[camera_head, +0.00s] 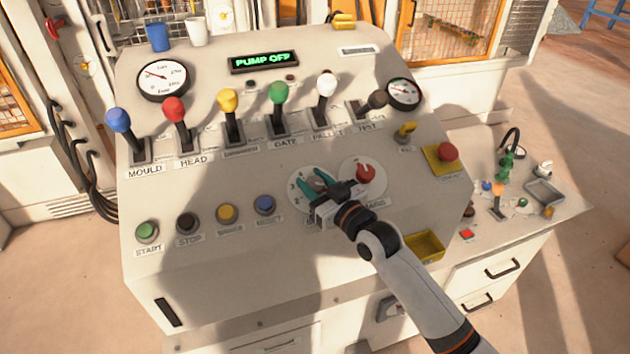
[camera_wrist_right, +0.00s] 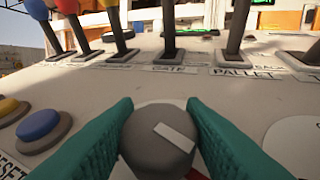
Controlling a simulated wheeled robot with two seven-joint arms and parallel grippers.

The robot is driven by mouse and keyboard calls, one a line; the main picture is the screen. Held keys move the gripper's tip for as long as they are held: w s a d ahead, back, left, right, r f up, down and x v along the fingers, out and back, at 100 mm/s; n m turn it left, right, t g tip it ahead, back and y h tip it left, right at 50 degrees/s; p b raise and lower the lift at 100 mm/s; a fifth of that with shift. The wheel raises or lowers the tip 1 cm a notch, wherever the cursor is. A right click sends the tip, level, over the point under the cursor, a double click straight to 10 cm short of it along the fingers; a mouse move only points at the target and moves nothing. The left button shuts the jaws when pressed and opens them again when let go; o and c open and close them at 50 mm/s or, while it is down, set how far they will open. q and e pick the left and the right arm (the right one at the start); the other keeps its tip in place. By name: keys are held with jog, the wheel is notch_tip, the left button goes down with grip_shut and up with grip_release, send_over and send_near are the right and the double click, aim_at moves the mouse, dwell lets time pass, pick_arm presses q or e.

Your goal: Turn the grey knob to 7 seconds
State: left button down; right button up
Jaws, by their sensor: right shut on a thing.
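The grey knob (camera_wrist_right: 158,143) is round with a pale pointer bar, which slants from upper left to lower right in the right wrist view. My right gripper (camera_head: 318,187) is at the knob's white dial (camera_head: 297,178), with its teal fingers on both sides of the knob. In the right wrist view the gripper (camera_wrist_right: 160,130) is shut on the knob. In the head view the gripper hides the knob and much of its dial, and the set number cannot be read. My left gripper is not in view.
A red knob (camera_head: 365,174) on its own dial sits just right of my gripper. A blue button (camera_head: 265,204) and other buttons lie to the left. A row of levers, including the green-topped one (camera_head: 279,92), stands behind. The display (camera_head: 263,60) reads PUMP OFF.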

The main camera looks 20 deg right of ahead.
jog(key=o, duration=1)
jog(key=shift+c, duration=0.2)
jog(key=b+v, duration=0.3)
jog(key=v, duration=0.9)
